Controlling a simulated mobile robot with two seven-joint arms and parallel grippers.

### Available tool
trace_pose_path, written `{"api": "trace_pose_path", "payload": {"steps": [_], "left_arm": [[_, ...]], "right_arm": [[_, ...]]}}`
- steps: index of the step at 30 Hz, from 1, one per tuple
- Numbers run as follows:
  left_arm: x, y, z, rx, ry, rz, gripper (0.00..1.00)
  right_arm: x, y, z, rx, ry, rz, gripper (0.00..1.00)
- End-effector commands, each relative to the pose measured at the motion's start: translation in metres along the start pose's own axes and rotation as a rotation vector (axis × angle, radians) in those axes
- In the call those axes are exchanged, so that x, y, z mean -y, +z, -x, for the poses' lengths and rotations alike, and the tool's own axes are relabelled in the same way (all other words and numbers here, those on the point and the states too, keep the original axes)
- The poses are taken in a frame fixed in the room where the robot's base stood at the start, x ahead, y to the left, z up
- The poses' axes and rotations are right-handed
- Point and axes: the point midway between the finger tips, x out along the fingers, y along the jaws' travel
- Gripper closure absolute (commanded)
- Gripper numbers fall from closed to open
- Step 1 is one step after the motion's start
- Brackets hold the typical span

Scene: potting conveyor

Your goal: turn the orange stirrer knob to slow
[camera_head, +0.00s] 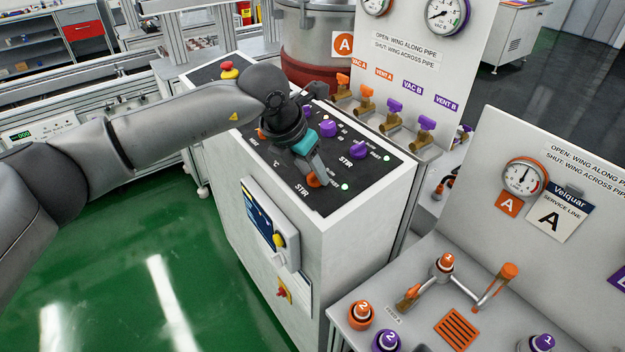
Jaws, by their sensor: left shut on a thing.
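The orange stirrer knob (313,181) sits near the front right edge of the dark control panel (345,201), beside the label STIR. My left arm reaches in from the left over the panel. My left gripper (317,176) points down at this knob and is shut on it. The fingers cover part of the knob, so its pointer and setting cannot be read. A small green light (345,187) glows just right of the knob. My right gripper is not in view.
Purple knobs (359,149) stand on the panel behind the gripper. A red emergency button (229,70) is at the panel's far left. Valves with orange and purple wings (423,124) line the back right. A bench with fittings (457,329) stands at the front right.

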Motion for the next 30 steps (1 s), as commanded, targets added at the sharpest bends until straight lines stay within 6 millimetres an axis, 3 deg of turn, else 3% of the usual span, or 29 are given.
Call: {"api": "trace_pose_path", "payload": {"steps": [9, 29, 30], "left_arm": [[-0.001, 0.0, -0.001, 0.001, -0.048, -0.173, 1.0], [-0.002, 0.001, 0.001, 0.001, -0.065, -0.236, 1.0], [-0.002, 0.001, 0.001, 0.001, -0.065, -0.236, 0.55]], "right_arm": [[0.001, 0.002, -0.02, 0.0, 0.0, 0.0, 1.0], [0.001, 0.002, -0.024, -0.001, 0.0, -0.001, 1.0], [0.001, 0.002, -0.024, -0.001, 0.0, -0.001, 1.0]]}}
